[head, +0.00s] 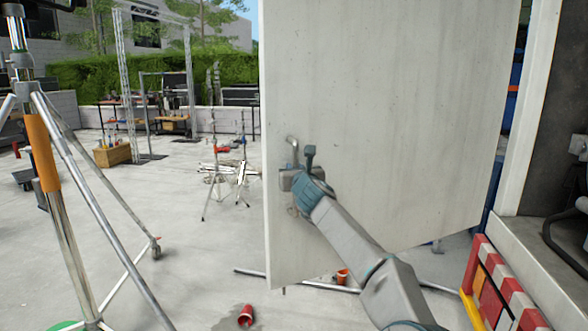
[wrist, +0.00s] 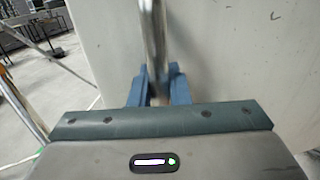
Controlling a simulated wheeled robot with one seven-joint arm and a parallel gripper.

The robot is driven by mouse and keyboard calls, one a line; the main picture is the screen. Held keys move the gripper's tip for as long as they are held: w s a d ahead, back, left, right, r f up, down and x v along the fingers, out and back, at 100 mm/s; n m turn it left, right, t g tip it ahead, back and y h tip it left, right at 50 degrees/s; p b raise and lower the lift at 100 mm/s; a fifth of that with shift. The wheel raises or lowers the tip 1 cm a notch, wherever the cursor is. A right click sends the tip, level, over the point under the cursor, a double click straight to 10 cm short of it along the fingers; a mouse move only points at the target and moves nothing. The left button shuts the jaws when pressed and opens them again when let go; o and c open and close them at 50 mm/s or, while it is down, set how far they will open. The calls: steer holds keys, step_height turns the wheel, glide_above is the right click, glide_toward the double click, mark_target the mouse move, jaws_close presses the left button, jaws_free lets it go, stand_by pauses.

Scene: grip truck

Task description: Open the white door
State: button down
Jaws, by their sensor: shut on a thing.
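The white door (head: 390,110) stands in the middle of the head view, standing open away from the frame at right, with its free edge to the left. A metal bar handle (head: 292,143) is mounted near that free edge. My gripper (head: 297,180) is at the handle. In the wrist view the shiny handle bar (wrist: 152,40) runs down between the two blue fingers of my gripper (wrist: 158,88), which are shut on it. The door surface (wrist: 235,50) fills the right of the wrist view. The lower end of the handle is hidden by my gripper.
A large metal stand (head: 42,150) with an orange sleeve is at left. A red-and-white barrier (head: 500,285) is at right. Open concrete floor lies left of the door.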

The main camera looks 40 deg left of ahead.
steer(key=c, duration=1.5)
jaws_free()
steer(key=shift+w+f, duration=0.25)
steer(key=shift+f, duration=0.15)
steer(key=shift+o, duration=0.2)
steer(key=shift+s+b, duration=0.35)
steer(key=shift+b, duration=0.05)
steer(key=b+v, duration=1.2)
steer(key=v, duration=0.1)
steer(key=shift+d+b, duration=0.25)
steer(key=shift+b, duration=0.1)
steer(key=shift+s, duration=0.15)
